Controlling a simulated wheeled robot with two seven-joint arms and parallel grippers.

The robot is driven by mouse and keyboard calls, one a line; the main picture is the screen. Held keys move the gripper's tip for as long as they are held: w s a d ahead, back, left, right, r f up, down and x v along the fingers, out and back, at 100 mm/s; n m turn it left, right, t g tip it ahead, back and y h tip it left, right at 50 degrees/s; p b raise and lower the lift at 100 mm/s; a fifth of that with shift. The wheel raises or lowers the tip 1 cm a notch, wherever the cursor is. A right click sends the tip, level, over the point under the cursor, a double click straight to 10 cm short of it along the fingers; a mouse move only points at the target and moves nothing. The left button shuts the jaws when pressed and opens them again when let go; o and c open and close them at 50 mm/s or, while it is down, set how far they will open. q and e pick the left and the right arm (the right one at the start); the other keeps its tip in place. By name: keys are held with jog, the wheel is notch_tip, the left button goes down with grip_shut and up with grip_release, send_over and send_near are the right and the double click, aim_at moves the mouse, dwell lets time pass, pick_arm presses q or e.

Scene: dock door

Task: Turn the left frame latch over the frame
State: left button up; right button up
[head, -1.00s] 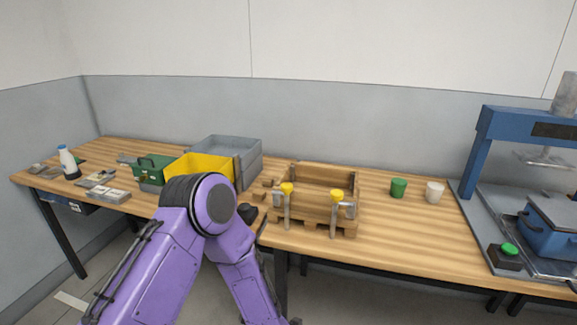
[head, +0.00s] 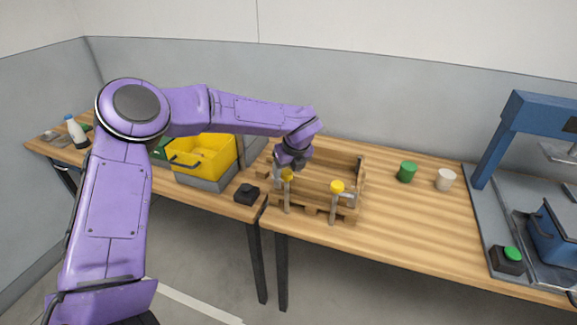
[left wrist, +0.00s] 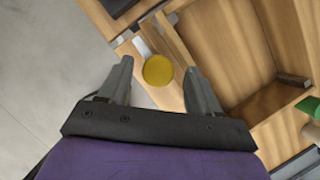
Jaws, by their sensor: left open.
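The wooden frame (head: 322,180) stands on the bench near its front edge. The left frame latch has a yellow knob (head: 287,174) on a grey post at the frame's front left. In the left wrist view its round yellow knob (left wrist: 158,70) lies between the fingertips, seen from above. My left gripper (head: 291,160) is above and just behind this knob in the head view. It also shows in the left wrist view (left wrist: 160,77), open, with a finger on either side of the knob and gaps to it. The right latch has a similar yellow knob (head: 337,187). My right gripper is out of view.
A yellow bin (head: 203,155) in a grey tray and a black block (head: 247,194) lie left of the frame. A blue press (head: 500,140) is farther right.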

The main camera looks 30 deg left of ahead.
pick_arm(q)
jog(key=shift+s+f, duration=0.1)
jog(key=shift+f, duration=0.2)
jog(key=shift+a, duration=0.1)
jog(key=c, duration=1)
jog(key=shift+c, duration=0.2)
